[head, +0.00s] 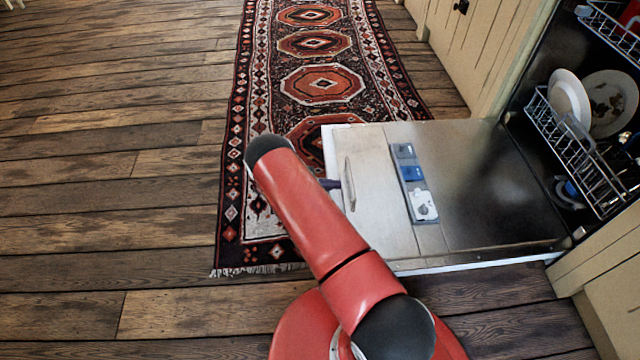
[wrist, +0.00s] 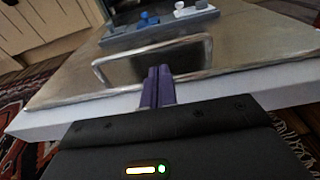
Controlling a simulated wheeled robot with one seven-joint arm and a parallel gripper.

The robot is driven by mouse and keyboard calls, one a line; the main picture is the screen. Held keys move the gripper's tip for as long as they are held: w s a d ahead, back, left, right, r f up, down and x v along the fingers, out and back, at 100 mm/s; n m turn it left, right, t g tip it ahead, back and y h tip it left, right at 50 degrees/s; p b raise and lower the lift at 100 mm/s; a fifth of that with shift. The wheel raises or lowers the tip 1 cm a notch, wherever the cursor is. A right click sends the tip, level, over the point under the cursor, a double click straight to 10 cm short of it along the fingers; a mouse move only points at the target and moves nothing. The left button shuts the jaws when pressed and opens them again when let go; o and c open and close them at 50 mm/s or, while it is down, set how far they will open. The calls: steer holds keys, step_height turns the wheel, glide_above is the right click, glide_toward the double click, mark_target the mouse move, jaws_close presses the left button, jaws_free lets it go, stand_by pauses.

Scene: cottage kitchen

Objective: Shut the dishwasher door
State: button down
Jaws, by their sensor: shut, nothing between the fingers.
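The dishwasher door (head: 478,185) hangs open, lowered flat, its inner face up, to the left of the dishwasher body in the head view. A detergent dispenser panel (head: 412,182) is set in it. A metal loop (head: 349,184) lies near the door's outer edge. In the wrist view the door (wrist: 240,68) fills the upper part, with the loop (wrist: 205,58) ahead. My gripper (wrist: 158,72) is shut and empty, its purple fingers at the door's outer edge by the loop. Whether they touch the door, I cannot tell. In the head view my arm mostly hides the gripper.
A dish rack (head: 575,140) with plates (head: 569,103) stands inside the dishwasher at right. A cream cabinet (head: 470,45) stands beyond the door. A patterned rug (head: 320,84) lies under the door's outer end. Wooden floor (head: 110,180) at left is clear.

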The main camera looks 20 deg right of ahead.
mark_target(343, 188)
steer(key=shift+x, duration=1.85)
